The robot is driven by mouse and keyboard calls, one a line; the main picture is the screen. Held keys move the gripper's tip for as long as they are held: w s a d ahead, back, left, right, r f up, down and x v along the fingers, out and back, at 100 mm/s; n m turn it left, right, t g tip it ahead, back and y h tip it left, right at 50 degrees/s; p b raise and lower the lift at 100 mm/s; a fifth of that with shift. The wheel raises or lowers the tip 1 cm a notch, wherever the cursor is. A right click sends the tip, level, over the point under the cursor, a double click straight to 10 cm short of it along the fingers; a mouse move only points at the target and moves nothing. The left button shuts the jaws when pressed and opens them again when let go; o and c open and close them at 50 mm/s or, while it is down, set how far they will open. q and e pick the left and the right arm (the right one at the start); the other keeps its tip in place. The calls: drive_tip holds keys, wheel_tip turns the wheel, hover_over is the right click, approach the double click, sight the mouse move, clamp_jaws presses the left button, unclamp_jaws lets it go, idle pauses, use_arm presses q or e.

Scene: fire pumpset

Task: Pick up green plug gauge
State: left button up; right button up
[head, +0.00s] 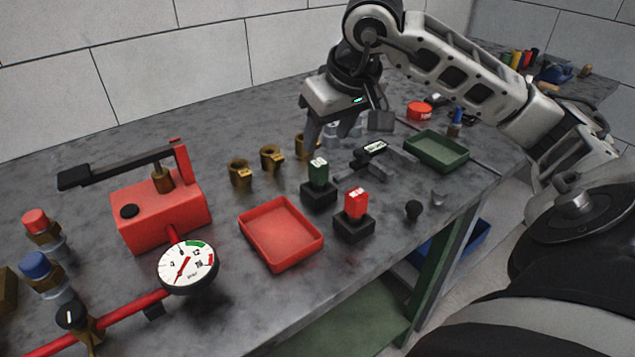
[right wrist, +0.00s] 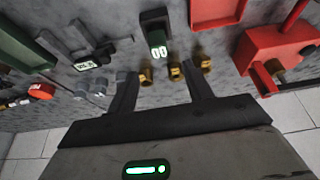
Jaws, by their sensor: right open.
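The green plug gauge (head: 318,173) stands upright in a black block (head: 319,196) on the grey bench. In the right wrist view the green gauge (right wrist: 157,38) shows near the top, beyond the fingertips. My right gripper (head: 328,138) is open and empty. It hangs above the bench, behind the green gauge and apart from it. In the right wrist view its two fingers (right wrist: 161,85) point toward the brass fittings and the gauge. My left gripper is not in view.
A red gauge (head: 356,203) in its black block stands close to the green one. Brass fittings (head: 271,158) stand behind it. A red tray (head: 281,234) lies to its left front, a green tray (head: 436,151) to the right, and a caliper (head: 371,151) nearby.

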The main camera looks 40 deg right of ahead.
sight(319, 163)
drive_tip(key=x, duration=0.3)
drive_tip(key=shift+s+x, duration=0.1)
drive_tip(key=shift+x, duration=1.3)
drive_tip(key=shift+s+x, duration=0.15)
drive_tip(key=shift+x, duration=1.2)
clamp_jaws()
